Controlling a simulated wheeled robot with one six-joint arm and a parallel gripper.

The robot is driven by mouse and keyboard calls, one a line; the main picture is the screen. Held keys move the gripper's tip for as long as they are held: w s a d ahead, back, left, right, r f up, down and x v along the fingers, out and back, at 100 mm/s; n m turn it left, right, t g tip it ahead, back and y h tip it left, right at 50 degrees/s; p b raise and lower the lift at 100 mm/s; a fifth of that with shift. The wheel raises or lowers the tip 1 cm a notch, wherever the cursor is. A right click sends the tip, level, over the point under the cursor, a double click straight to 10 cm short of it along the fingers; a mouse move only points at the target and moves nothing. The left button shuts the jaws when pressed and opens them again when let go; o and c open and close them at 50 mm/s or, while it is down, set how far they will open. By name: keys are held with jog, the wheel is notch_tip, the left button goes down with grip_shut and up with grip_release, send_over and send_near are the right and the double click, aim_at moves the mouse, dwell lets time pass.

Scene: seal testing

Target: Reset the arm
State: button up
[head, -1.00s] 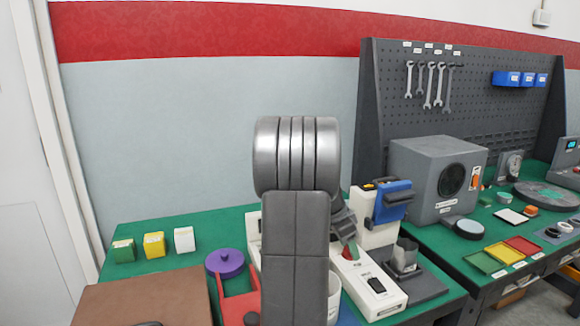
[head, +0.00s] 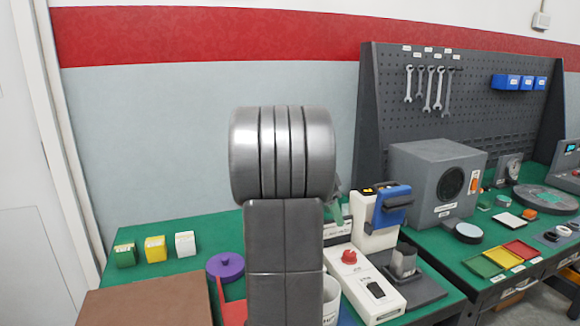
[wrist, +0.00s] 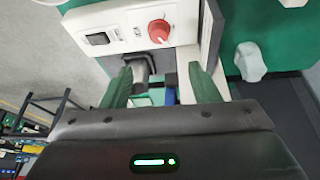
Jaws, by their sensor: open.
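My gripper (wrist: 161,90) shows in the wrist view with its two green fingers spread apart and nothing held between them. Beyond the fingers is a white control box (wrist: 122,28) with a red knob (wrist: 158,31) and a black switch. In the head view my grey arm stands upright in the middle and hides most of the gripper. The same white box (head: 364,283) with its red knob (head: 349,257) is just right of my arm, on the green bench.
A white-and-blue device (head: 378,222) and a grey metal holder (head: 403,261) stand right of the arm. A purple lid (head: 225,266), a brown box (head: 150,303) and small green, yellow and white blocks are at left. A grey speaker-like box (head: 437,180) stands on the right bench.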

aim_at(349, 253)
jog(key=b+x, duration=0.1)
jog(key=x, duration=1.3)
jog(key=shift+s+f, duration=0.15)
jog(key=shift+f, duration=0.05)
jog(key=shift+a+r+n+t+p, duration=0.1)
jog(key=shift+r+n+t+p, duration=0.25)
jog(key=shift+n, duration=0.65)
jog(key=n+t+p, duration=0.1)
jog(key=n+p, duration=0.1)
jog(key=n+y+p, duration=0.1)
jog(key=n+p, duration=0.1)
jog(key=shift+s+r+n+t, duration=0.1)
jog(key=shift+s+n+t, duration=0.1)
jog(key=shift+n+t, duration=0.15)
jog(key=n+y+p, duration=0.1)
jog(key=n+p, duration=0.1)
jog(key=p, duration=0.2)
jog(key=shift+n+p, duration=0.25)
jog(key=shift+p, duration=0.1)
jog(key=shift+n+t+p, duration=0.3)
jog(key=shift+t+p, duration=0.1)
jog(key=shift+p, duration=0.45)
jog(key=n+y+p, duration=0.1)
jog(key=n+p, duration=0.1)
jog(key=p, duration=0.4)
jog(key=shift+s+d, duration=0.1)
jog(key=shift+d, duration=0.1)
jog(key=shift+b+v, duration=0.3)
jog(key=shift+v, duration=0.8)
jog(key=shift+s, duration=0.1)
